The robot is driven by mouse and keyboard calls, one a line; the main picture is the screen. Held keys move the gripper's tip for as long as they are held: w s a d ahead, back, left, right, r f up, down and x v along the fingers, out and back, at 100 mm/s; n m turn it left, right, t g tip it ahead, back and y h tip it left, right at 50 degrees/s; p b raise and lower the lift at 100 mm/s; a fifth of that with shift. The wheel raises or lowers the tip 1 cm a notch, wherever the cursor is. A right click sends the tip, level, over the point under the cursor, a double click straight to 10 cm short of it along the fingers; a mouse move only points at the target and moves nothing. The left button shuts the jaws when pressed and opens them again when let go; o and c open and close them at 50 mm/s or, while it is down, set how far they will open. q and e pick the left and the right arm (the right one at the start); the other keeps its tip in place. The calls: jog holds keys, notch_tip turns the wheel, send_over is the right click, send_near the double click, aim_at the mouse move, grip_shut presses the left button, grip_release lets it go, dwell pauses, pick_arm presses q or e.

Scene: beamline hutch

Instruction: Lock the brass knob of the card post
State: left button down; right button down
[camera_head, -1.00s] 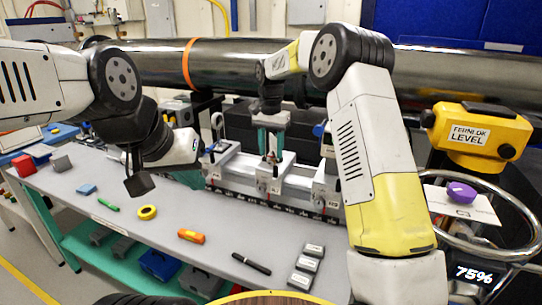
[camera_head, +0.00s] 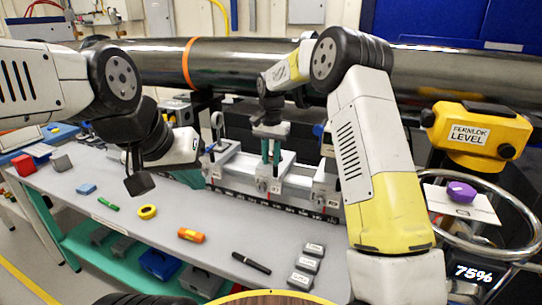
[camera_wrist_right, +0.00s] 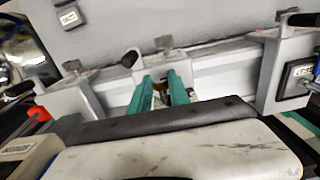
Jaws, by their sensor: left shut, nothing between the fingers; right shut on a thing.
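My right gripper (camera_head: 271,158) points down at the middle grey carrier (camera_head: 285,170) on the rail. No card is clearly seen on this carrier. My left gripper (camera_head: 139,184) hangs over the left part of the bench, shut and empty, far from the carriers.
More carriers flank the middle one, left (camera_head: 218,160) and right (camera_head: 327,178), on the rail (camera_head: 250,195). A long steel pipe (camera_head: 230,62) runs behind. The grey bench (camera_head: 130,190) holds an orange-yellow piece (camera_head: 192,235), a yellow ring (camera_head: 147,212) and a black pen (camera_head: 251,263).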

jog(key=shift+d+t+y, duration=0.25)
jog(key=shift+t+y, duration=0.05)
jog(key=shift+y, duration=0.4)
jog(key=shift+s+y, duration=0.1)
jog(key=shift+y, duration=0.5)
jog(key=c, duration=1.2)
grip_release()
jog(key=shift+c, duration=0.2)
jog(key=v, duration=0.7)
jog(key=shift+s+r, duration=0.15)
jog(key=shift+r, duration=0.2)
